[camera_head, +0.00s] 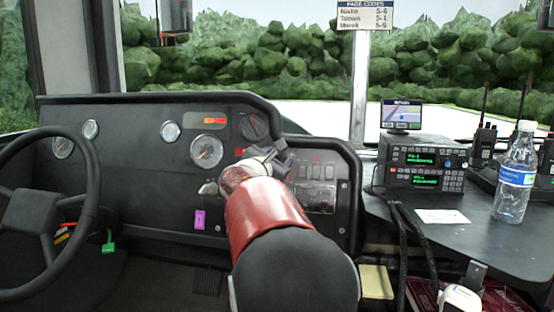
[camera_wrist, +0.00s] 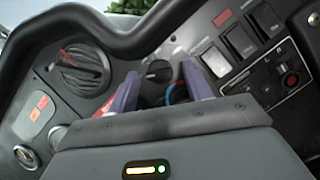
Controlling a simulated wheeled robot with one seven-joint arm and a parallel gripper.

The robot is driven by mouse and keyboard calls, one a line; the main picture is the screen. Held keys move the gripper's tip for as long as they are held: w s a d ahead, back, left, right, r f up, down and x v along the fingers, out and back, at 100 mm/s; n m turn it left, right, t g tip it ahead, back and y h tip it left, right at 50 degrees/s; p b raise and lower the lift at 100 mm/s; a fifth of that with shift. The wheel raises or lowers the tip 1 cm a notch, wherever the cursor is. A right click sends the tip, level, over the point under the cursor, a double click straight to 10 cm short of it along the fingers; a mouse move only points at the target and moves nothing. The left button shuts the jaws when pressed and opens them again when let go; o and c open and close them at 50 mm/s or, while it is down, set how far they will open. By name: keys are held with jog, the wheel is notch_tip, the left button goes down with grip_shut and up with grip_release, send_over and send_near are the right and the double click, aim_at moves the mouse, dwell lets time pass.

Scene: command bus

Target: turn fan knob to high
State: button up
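My gripper (camera_wrist: 160,77) is open, its two purple-grey fingers apart in the wrist view. A small dark round knob (camera_wrist: 158,70) on the dashboard shows between the fingertips, beyond them; I cannot tell whether they touch it. A larger round dial with a ridged dark handle (camera_wrist: 82,68) sits to the left of the fingers, and it also shows in the head view (camera_head: 254,126) above my gripper (camera_head: 272,160). No readable label shows which of the two is the fan knob. In the head view my arm hides the panel below the gripper.
Rocker switches (camera_wrist: 238,40) and a small black control panel (camera_wrist: 282,72) lie right of the fingers. The raised dashboard rim (camera_head: 160,97) curves above. The steering wheel (camera_head: 92,190) is at left. A radio (camera_head: 420,162) and a water bottle (camera_head: 514,175) stand on the right shelf.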

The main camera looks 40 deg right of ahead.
jog(key=c, duration=0.9)
